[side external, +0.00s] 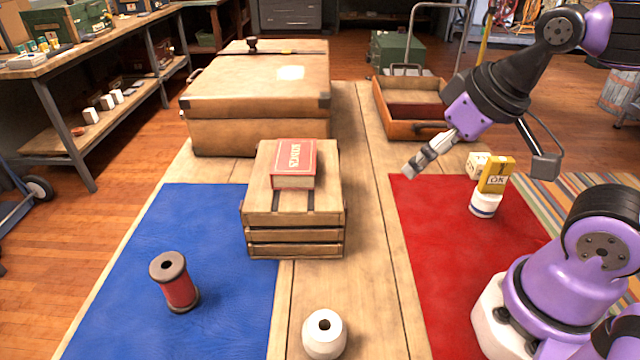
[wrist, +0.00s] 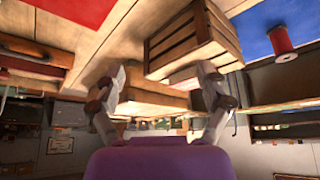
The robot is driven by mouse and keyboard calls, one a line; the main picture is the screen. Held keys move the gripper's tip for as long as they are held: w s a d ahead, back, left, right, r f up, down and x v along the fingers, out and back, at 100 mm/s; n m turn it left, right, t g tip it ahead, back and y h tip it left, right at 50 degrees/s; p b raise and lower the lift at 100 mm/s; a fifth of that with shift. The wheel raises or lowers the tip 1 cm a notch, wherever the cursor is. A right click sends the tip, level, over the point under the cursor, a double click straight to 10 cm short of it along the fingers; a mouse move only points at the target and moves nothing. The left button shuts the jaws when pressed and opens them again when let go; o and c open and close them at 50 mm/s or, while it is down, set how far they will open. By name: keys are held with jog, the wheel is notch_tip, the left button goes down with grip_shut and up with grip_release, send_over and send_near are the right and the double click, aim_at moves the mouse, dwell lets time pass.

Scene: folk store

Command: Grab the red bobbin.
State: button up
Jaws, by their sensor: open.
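The red bobbin (side external: 179,291) stands upright on the blue mat (side external: 225,225), at the left front of the table in the side view. Its dark flanges are wider than its red body. It also shows at the upper right edge of the wrist view (wrist: 282,41). My gripper (side external: 408,172) is in the air on the right side of the table, over the edge of the red mat. It is far from the bobbin, across the wooden crate. In the wrist view my gripper (wrist: 163,82) has its two fingers spread with nothing between them.
A slatted crate (side external: 295,240) with a red book (side external: 295,163) on top stands mid-table. A large case (side external: 258,80) is behind it. A white round pot (side external: 324,333) is at the front. A yellow box (side external: 496,175) sits on a white jar (side external: 485,205) on the red mat (side external: 430,220).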

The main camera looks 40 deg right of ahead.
jog(key=shift+c, duration=0.2)
dwell(0.3)
jog(key=n+g+y, duration=0.2)
jog(key=n+y, duration=0.1)
jog(key=n, duration=0.4)
send_over(170, 274)
jog(key=s+d, duration=0.1)
jog(key=d, duration=0.1)
notch_tip(170, 274, down, 4)
jog(key=x, duration=0.5)
jog(key=shift+s+d, duration=0.1)
jog(key=shift+d, duration=0.05)
jog(key=x, duration=0.5)
jog(key=shift+d+f, duration=0.15)
jog(key=shift+f, duration=0.2)
jog(key=c, duration=1.1)
